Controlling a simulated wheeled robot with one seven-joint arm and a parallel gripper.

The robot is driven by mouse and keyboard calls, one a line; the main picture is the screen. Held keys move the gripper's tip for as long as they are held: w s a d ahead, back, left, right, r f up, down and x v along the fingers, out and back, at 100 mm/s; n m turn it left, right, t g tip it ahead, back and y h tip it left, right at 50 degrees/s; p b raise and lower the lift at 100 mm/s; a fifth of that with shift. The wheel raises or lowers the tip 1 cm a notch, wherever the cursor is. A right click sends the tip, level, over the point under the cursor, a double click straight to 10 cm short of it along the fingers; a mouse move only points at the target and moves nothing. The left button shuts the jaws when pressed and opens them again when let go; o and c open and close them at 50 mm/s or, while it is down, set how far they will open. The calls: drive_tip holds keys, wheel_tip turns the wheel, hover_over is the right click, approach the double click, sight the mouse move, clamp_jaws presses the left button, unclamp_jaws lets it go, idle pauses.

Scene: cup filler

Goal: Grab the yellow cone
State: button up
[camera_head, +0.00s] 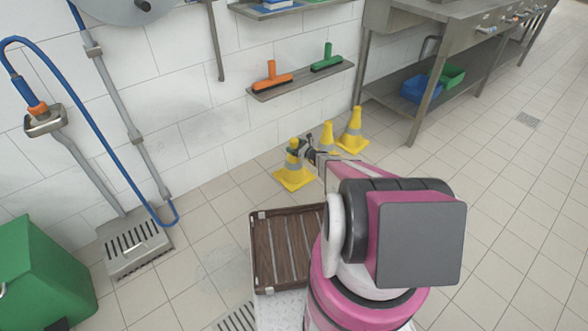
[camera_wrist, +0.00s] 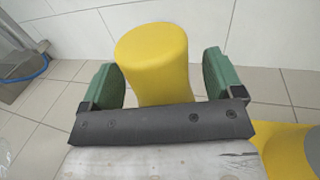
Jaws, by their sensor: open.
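Three yellow cones with grey bands stand on the tiled floor near the wall. The nearest cone (camera_head: 293,175) is at the left of the group, a second cone (camera_head: 327,140) is in the middle, and a third cone (camera_head: 354,130) is at the right. My gripper (camera_head: 305,150) is at the upper part of the left cone. In the wrist view the cone's top (camera_wrist: 152,55) stands between my two green fingers (camera_wrist: 160,84). The fingers are open, with a gap visible on the right side. The lower part of the cone is hidden behind the gripper body.
Part of another yellow cone (camera_wrist: 285,152) shows at the right of the wrist view. A brown slatted tray (camera_head: 262,250) is at my front. A wall shelf (camera_head: 300,82) holds orange and green brush heads.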

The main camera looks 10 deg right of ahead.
drive_tip(key=c, duration=1.4)
clamp_jaws()
drive_tip(key=shift+r, duration=0.15)
